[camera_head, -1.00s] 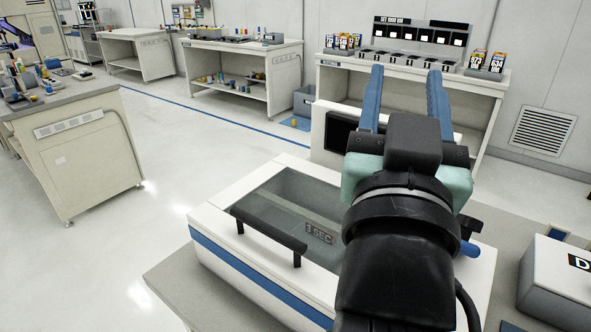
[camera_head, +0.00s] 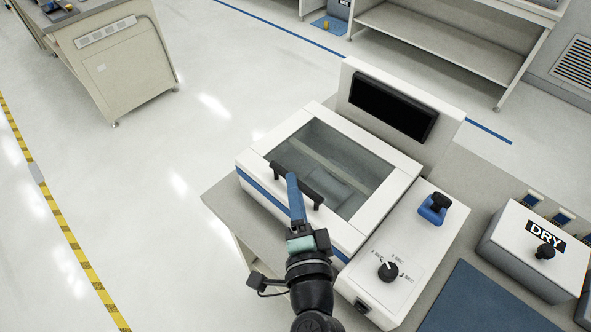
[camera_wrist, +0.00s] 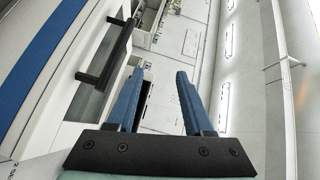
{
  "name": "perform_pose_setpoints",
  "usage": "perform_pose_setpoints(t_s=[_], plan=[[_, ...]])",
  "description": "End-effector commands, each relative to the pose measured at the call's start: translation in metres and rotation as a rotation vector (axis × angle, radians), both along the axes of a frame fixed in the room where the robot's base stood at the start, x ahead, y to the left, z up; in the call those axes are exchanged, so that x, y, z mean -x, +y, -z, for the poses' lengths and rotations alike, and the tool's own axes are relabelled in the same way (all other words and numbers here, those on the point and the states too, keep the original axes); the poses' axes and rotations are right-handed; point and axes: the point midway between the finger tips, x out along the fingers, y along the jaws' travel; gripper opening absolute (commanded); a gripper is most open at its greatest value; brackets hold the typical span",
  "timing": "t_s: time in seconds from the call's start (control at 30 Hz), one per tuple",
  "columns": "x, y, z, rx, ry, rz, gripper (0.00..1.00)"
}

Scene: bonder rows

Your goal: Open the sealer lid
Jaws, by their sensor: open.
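The sealer is a white box with a blue front stripe (camera_head: 265,200). Its lid (camera_head: 352,172) has a clear window and lies shut. A black bar handle (camera_head: 312,194) runs along the lid's front edge. My gripper (camera_head: 291,178) has blue fingers. In the wrist view my gripper (camera_wrist: 157,74) is open with nothing between the fingers. There the handle (camera_wrist: 107,55) lies left of both fingers, not between them. The gap in depth is hard to judge.
A black screen (camera_head: 393,105) stands upright behind the lid. A control panel at right carries a black dial (camera_head: 387,270) and a blue switch (camera_head: 435,208). A white box marked DRY (camera_head: 530,250) stands further right. Open floor lies left.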

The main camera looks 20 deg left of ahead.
Motion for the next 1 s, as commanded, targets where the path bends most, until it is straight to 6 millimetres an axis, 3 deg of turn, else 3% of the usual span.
perform_pose_setpoints(t_s=[0.03,0.13,0.23,0.37,1.0], plan=[[0.012,-0.004,0.021,-0.076,0.065,0.025,0.52],[0.027,-0.013,0.046,-0.198,0.153,0.076,0.52],[0.035,-0.019,0.060,-0.264,0.200,0.110,0.52],[0.033,-0.020,0.063,-0.288,0.214,0.123,0.52],[-0.057,0.024,0.075,-0.284,0.211,0.119,0.52]])
